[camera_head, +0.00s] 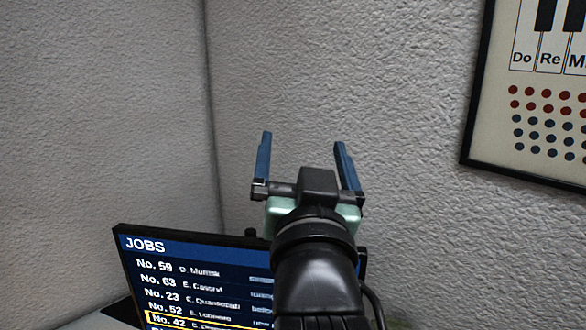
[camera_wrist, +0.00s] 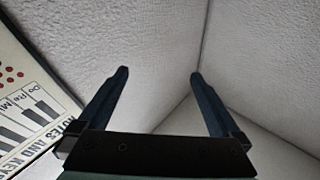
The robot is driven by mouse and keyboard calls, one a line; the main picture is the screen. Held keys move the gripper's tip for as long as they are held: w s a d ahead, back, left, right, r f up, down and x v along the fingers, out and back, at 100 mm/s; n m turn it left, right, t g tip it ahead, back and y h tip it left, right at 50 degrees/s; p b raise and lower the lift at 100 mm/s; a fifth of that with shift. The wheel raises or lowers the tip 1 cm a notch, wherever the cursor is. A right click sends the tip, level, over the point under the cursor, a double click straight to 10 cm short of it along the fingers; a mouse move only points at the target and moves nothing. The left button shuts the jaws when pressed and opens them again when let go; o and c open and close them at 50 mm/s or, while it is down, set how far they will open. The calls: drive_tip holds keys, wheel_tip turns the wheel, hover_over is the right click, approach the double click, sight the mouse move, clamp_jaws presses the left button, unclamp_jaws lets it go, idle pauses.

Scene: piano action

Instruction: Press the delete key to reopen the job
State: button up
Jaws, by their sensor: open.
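A dark monitor (camera_head: 185,280) with a "JOBS" list stands at the bottom of the head view. Its rows show numbers and names, and the row "No. 42" has a yellow outline. My arm covers the right part of the screen, and its lower part is cut off by the frame. No keyboard or delete key shows in either view. My gripper (camera_head: 305,160) is raised above the monitor in front of the wall, with its two blue fingers apart and nothing between them. In the wrist view my gripper (camera_wrist: 160,85) is also open and empty, facing the wall corner.
Rough white walls (camera_head: 330,70) meet in a corner behind the monitor. A black-framed poster (camera_head: 545,105) with piano keys and coloured dots hangs on the right wall; it also shows at left in the wrist view (camera_wrist: 30,100). The space around the fingers is clear.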

drive_tip(key=s+a+r+n+t, duration=0.1)
drive_tip(key=s+r+t, duration=0.5)
drive_tip(key=s+r, duration=0.7)
drive_tip(key=shift+s+a+r+n, duration=0.15)
drive_tip(key=shift+s+n, duration=0.15)
drive_tip(key=shift+s, duration=0.75)
drive_tip(key=shift+c, duration=0.3)
clamp_jaws()
